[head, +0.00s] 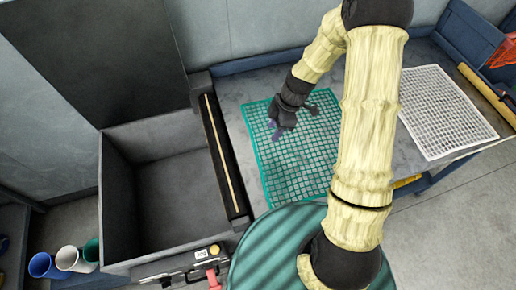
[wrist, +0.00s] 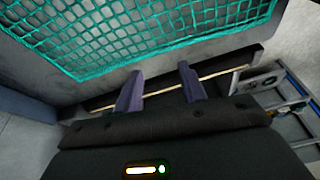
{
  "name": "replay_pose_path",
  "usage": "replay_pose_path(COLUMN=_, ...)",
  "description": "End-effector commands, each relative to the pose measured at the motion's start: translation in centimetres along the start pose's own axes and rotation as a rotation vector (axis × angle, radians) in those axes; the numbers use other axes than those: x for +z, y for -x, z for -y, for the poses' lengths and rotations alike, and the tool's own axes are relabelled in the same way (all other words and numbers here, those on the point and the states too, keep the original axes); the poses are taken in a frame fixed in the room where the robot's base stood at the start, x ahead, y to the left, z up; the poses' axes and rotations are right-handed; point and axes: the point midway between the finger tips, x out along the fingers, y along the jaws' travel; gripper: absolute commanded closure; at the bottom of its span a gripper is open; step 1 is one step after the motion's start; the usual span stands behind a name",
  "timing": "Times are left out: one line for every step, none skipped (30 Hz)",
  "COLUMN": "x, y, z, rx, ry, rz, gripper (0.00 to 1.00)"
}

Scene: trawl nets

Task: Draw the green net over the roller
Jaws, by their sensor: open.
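The green net (head: 300,178) lies flat on the grey table, just right of the roller, with a narrow bare strip between them. Its edge also shows at the top of the wrist view (wrist: 140,38). The roller (head: 222,155) is a thin pale rod set in a dark frame along the bin's right edge. It crosses the wrist view behind my fingers (wrist: 165,88). My gripper (head: 277,130) is above the net's left part, its fingers (wrist: 160,84) apart with nothing between them. My arm hides part of the net's right side. I cannot tell the gripper's exact height.
An empty grey bin (head: 165,190) opens left of the roller. A white net (head: 442,112) lies on the table at right, near a yellowish pole (head: 486,95) and an orange item (head: 504,52). Cups (head: 68,260) stand at lower left. Tools (head: 205,262) sit in front.

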Motion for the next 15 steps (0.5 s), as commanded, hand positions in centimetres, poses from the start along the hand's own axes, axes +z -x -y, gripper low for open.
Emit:
replay_pose_path(x=-0.2, y=-0.5, z=-0.3, rx=-0.007, ry=0.049, rz=-0.019, gripper=0.59)
replay_pose_path(x=-0.2, y=-0.7, z=-0.5, rx=-0.010, ry=0.076, rz=-0.028, gripper=0.59)
replay_pose_path(x=-0.3, y=-1.0, z=-0.7, rx=-0.011, ry=0.105, rz=-0.036, gripper=0.59)
replay_pose_path(x=-0.4, y=-1.2, z=-0.8, rx=-0.012, ry=0.123, rz=-0.041, gripper=0.59)
replay_pose_path(x=-0.4, y=-1.3, z=-0.8, rx=-0.013, ry=0.135, rz=-0.044, gripper=0.59)
replay_pose_path(x=-0.5, y=-1.4, z=-0.8, rx=-0.014, ry=0.147, rz=-0.047, gripper=0.59)
replay_pose_path(x=-0.5, y=-1.5, z=-0.9, rx=-0.014, ry=0.151, rz=-0.047, gripper=0.59)
replay_pose_path(x=-0.6, y=-1.5, z=-0.9, rx=-0.014, ry=0.154, rz=-0.048, gripper=0.59)
replay_pose_path(x=-0.6, y=-1.5, z=-0.9, rx=-0.014, ry=0.155, rz=-0.047, gripper=0.59)
replay_pose_path(x=-0.7, y=-1.5, z=-0.9, rx=-0.014, ry=0.155, rz=-0.047, gripper=0.59)
replay_pose_path(x=-0.7, y=-1.5, z=-0.9, rx=-0.014, ry=0.155, rz=-0.047, gripper=0.59)
replay_pose_path(x=-0.7, y=-1.5, z=-0.8, rx=-0.014, ry=0.155, rz=-0.047, gripper=0.59)
replay_pose_path(x=-0.7, y=-1.5, z=-0.8, rx=-0.014, ry=0.155, rz=-0.047, gripper=0.59)
replay_pose_path(x=-0.7, y=-1.5, z=-0.8, rx=-0.014, ry=0.155, rz=-0.046, gripper=0.59)
replay_pose_path(x=-0.7, y=-1.6, z=-0.8, rx=-0.014, ry=0.155, rz=-0.046, gripper=0.59)
